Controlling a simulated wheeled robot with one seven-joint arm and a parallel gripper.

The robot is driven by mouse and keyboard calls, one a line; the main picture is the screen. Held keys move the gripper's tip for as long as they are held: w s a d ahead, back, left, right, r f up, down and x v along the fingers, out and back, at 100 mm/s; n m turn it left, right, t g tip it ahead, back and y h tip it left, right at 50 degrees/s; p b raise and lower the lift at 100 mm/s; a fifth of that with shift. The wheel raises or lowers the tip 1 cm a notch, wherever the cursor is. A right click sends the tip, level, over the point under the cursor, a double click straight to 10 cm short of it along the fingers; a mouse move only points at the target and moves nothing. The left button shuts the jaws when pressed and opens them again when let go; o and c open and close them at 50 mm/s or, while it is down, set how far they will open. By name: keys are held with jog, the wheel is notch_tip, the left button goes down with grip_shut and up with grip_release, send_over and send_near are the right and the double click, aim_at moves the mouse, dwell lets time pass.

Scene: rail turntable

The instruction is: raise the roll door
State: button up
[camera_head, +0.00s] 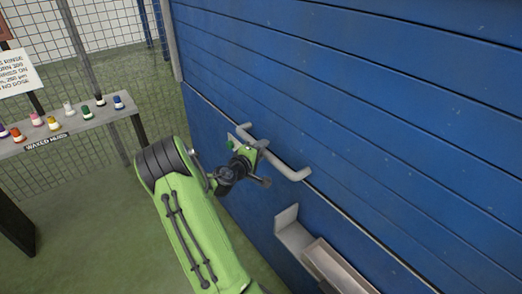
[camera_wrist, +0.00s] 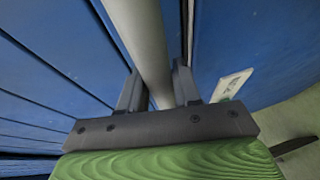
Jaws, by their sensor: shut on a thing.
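The blue roll door (camera_head: 345,85) with horizontal slats fills the right side of the head view. A grey bar handle (camera_head: 292,174) is fixed low on it. My gripper (camera_head: 255,150) is at the handle. In the wrist view, the handle bar (camera_wrist: 143,45) runs between the two fingers of my gripper (camera_wrist: 158,92), and the fingers are shut on it. The blue door (camera_wrist: 50,70) also shows behind the bar there. My gripper hides part of the handle in the head view.
A grey shelf (camera_head: 108,115) with several small coloured pots stands at the left, by a wire mesh fence (camera_head: 110,40). A pale metal bracket (camera_head: 292,232) and a trough (camera_head: 335,265) sit low at the door's right. Green floor (camera_head: 90,215) is open at the left.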

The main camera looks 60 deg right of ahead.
grip_shut()
jog(key=shift+r, duration=0.1)
jog(key=shift+r+p, duration=0.35)
notch_tip(320, 180, up, 44)
jog(key=p, duration=3)
jog(key=shift+f, duration=0.3)
jog(key=o, duration=0.9)
grip_release()
jog(key=w+a+r+b, duration=0.1)
jog(key=a+r, duration=0.1)
jog(key=a, duration=1.3)
jog(key=shift+a+r+b, duration=0.3)
jog(key=shift+r, duration=0.05)
